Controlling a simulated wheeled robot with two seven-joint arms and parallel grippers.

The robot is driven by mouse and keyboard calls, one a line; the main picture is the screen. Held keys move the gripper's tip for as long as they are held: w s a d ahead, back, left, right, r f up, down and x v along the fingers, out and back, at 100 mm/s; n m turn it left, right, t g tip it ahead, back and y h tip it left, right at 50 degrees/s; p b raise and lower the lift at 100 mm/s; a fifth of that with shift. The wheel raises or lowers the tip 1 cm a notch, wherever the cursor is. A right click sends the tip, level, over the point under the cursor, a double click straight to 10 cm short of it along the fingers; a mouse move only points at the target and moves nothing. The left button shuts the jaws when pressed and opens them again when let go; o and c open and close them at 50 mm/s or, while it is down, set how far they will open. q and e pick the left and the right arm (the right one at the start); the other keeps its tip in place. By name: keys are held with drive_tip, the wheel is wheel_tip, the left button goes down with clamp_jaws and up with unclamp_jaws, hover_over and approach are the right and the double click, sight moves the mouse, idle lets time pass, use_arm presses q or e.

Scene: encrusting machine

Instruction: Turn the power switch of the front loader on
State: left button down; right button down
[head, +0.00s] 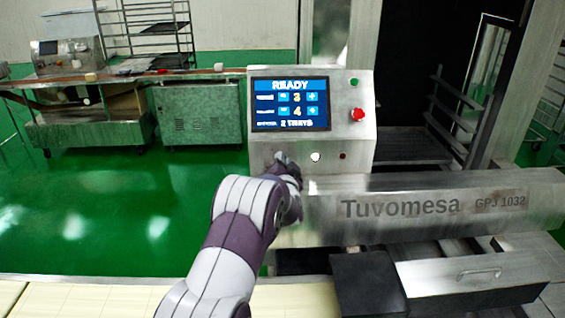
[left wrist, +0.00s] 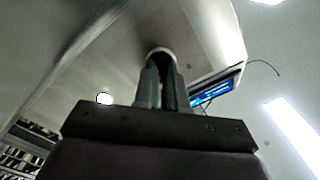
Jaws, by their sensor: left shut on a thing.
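The front loader's metal control box (head: 262,153) stands upright in the middle of the head view, with a lit screen (head: 291,104) reading READY. My left gripper (head: 283,158) is at the lower left of the box's front face. In the left wrist view its two fingers (left wrist: 162,75) are shut on a small round switch knob (left wrist: 160,52) on the metal face. The arm and gripper hide the switch in the head view, and its turned position cannot be told. My right gripper is not in view.
A white round button (head: 315,157) and a small dark red one (head: 342,156) sit right of my gripper. A red emergency knob (head: 357,114) and a green button (head: 354,82) are higher up. The Tuvomesa machine body (head: 430,207) extends right. Green floor lies open at left.

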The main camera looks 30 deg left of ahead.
use_arm(q)
drive_tip(key=shift+f, duration=0.4)
drive_tip(key=c, duration=1.2)
unclamp_jaws()
drive_tip(key=shift+s+r, duration=0.1)
drive_tip(key=shift+r, duration=0.15)
drive_tip(key=b+v, duration=0.2)
drive_tip(key=v, duration=1)
drive_tip(key=shift+s+d, duration=0.25)
